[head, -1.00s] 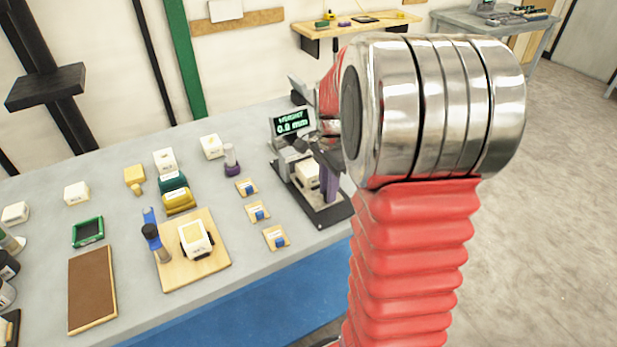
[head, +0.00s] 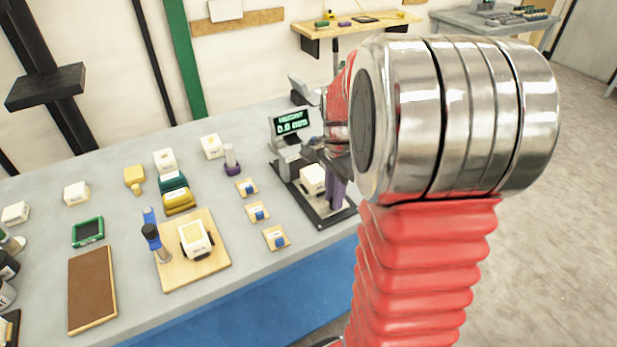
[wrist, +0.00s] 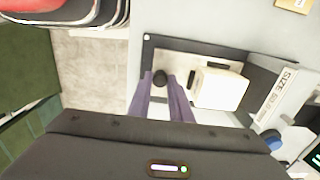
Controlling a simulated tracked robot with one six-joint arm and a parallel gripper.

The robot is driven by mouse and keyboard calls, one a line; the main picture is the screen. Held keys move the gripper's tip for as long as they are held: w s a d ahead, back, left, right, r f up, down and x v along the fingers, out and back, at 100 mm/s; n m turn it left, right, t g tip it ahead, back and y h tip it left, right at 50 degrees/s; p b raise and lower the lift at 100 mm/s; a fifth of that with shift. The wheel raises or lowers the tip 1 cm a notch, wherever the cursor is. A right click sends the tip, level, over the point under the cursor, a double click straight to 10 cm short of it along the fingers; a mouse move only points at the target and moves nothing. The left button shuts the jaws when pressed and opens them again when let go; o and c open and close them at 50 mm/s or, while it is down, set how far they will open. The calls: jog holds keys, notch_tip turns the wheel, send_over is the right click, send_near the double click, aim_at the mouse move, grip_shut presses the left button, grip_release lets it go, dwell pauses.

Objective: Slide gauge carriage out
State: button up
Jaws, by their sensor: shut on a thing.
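The gauge stands at the right end of the bench, with a lit display (head: 291,124) that seems to read 0.0 mm. Its dark-rimmed base (head: 318,217) extends toward the bench's front edge. A white block (head: 312,179) sits over the base, beside my gripper; it also shows in the wrist view (wrist: 220,88). My gripper (head: 334,200) has purple fingers pointing down at the front part of the gauge. The carriage under the block is mostly hidden.
A wooden board (head: 215,268) with a white block and a blue-and-black tool stands left of the gauge. Several small tagged cards (head: 258,213) lie between them. A plate marked SIZE (wrist: 275,96) stands beside the block. The bench's front edge is close to the gauge.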

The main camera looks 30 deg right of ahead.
jog(key=shift+s, duration=1.6)
jog(key=shift+s+a, duration=0.1)
jog(key=shift+s, duration=0.4)
jog(key=o, duration=1)
jog(key=shift+c, duration=0.2)
jog(key=shift+r, duration=0.1)
jog(key=shift+r, duration=2.4)
